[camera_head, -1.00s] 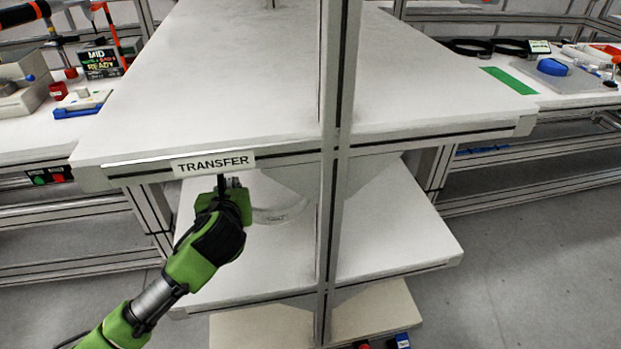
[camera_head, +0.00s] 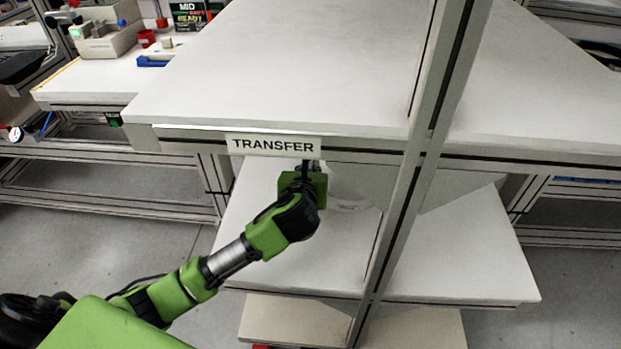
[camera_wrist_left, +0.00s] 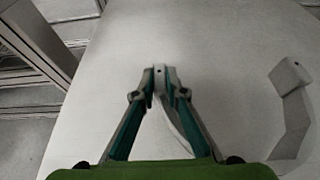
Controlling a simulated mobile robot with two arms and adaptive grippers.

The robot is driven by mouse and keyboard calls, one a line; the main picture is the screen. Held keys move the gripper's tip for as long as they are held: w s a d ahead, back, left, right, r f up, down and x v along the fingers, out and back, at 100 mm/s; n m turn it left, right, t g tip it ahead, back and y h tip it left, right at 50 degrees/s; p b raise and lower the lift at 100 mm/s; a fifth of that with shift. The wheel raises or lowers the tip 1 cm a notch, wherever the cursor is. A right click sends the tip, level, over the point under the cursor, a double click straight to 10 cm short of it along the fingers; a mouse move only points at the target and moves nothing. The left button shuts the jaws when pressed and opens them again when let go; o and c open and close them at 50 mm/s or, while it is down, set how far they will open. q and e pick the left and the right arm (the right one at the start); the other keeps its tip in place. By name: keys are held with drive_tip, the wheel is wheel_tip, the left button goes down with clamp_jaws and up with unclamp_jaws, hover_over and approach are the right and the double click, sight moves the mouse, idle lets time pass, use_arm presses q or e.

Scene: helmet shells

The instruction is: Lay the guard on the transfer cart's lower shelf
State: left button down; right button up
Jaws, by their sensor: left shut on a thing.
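The guard (camera_head: 350,203) is a pale, curved piece, partly visible under the cart's top shelf in the head view. In the left wrist view the guard (camera_wrist_left: 178,125) shows as a pale curved strip between my fingers. My left gripper (camera_wrist_left: 161,75) is shut on it, over a pale shelf surface. In the head view my left gripper (camera_head: 308,172) reaches under the front edge by the TRANSFER label (camera_head: 273,145). The lower shelf (camera_head: 465,250) is pale and flat. I cannot tell whether the guard touches it. My right gripper is not in view.
The cart's top shelf (camera_head: 290,70) overhangs my gripper. A metal upright (camera_head: 405,185) stands right of it. A lower board (camera_head: 290,320) lies beneath. A workbench (camera_head: 85,85) with tools is at left. A grey block-like shape (camera_wrist_left: 290,78) stands at right in the wrist view.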

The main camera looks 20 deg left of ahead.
use_arm(q)
wheel_tip(320, 180, down, 3)
drive_tip(key=shift+f+b, duration=0.15)
drive_tip(key=shift+b, duration=0.4)
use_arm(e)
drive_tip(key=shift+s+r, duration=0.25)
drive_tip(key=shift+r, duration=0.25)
use_arm(q)
drive_tip(key=c, duration=2)
unclamp_jaws()
drive_tip(key=shift+f, duration=0.1)
drive_tip(key=shift+c, duration=0.2)
